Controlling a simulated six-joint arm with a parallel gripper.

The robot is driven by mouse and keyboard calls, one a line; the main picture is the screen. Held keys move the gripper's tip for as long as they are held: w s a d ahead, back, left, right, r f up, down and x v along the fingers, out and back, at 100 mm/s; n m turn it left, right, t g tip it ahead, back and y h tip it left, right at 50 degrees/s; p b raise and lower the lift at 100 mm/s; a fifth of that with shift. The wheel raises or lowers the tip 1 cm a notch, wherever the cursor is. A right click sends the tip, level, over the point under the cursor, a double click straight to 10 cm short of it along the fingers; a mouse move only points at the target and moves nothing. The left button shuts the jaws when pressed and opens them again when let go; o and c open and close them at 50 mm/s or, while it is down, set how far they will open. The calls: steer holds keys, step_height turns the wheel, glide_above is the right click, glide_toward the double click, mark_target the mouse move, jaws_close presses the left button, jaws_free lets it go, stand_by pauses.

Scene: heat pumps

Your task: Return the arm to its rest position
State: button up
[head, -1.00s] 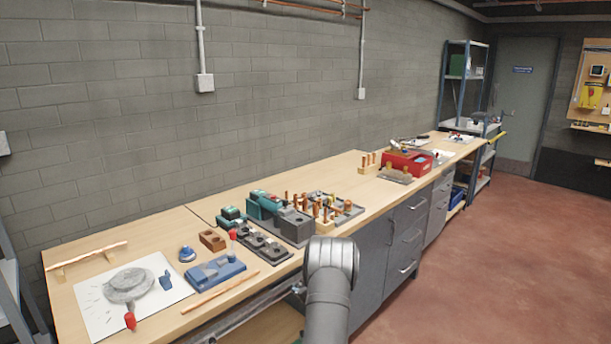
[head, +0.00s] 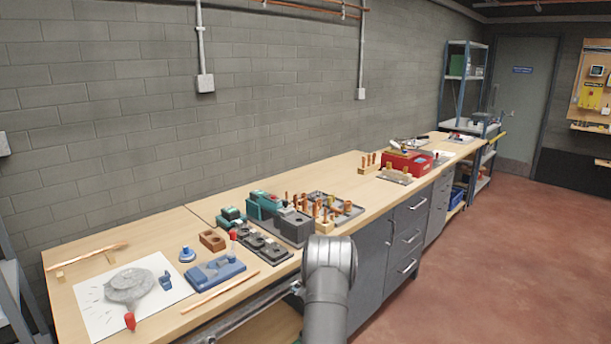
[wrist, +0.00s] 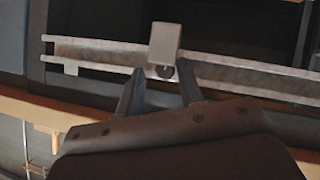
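My arm (head: 328,275) rises in front of the workbench (head: 165,232) in the head view, its rounded grey joint near the bench's front edge. My gripper (wrist: 160,84) shows in the wrist view with its two dark fingers apart and nothing visible between them. A metal rail (wrist: 235,74) runs across that view beyond the fingertips. A pale grey block (wrist: 165,42) with a dark round part sits at the rail, just beyond the gap between the fingers. I cannot tell whether the fingers touch it. The gripper is not clearly seen in the head view.
On the bench are a blue fixture (head: 215,271), a white sheet (head: 105,322), a copper pipe (head: 95,254), a dark grey block (head: 292,226) and a red bin (head: 405,163). Grey drawers (head: 405,235) stand below. The red floor (head: 490,260) at right is clear.

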steer(key=shift+s+a+r+n, duration=0.1)
steer(key=shift+a+r+n, duration=0.05)
steer(key=shift+a+n, duration=0.15)
steer(key=v, duration=0.4)
steer(key=x, duration=0.4)
steer(key=shift+d+f, duration=0.2)
steer(key=shift+f, duration=0.05)
steer(key=shift+w+r+m, duration=0.1)
steer(key=shift+w+m, duration=0.1)
steer(key=shift+m, duration=0.3)
steer(key=shift+m+g+y, duration=0.7)
steer(key=shift+g+y, duration=0.1)
steer(key=shift+g, duration=0.1)
steer(key=m+g+y, duration=0.3)
steer(key=shift+w+d+f+m, duration=0.2)
steer(key=shift+w+d+m, duration=0.05)
steer(key=shift+w+m, duration=0.05)
steer(key=shift+v, duration=1.8)
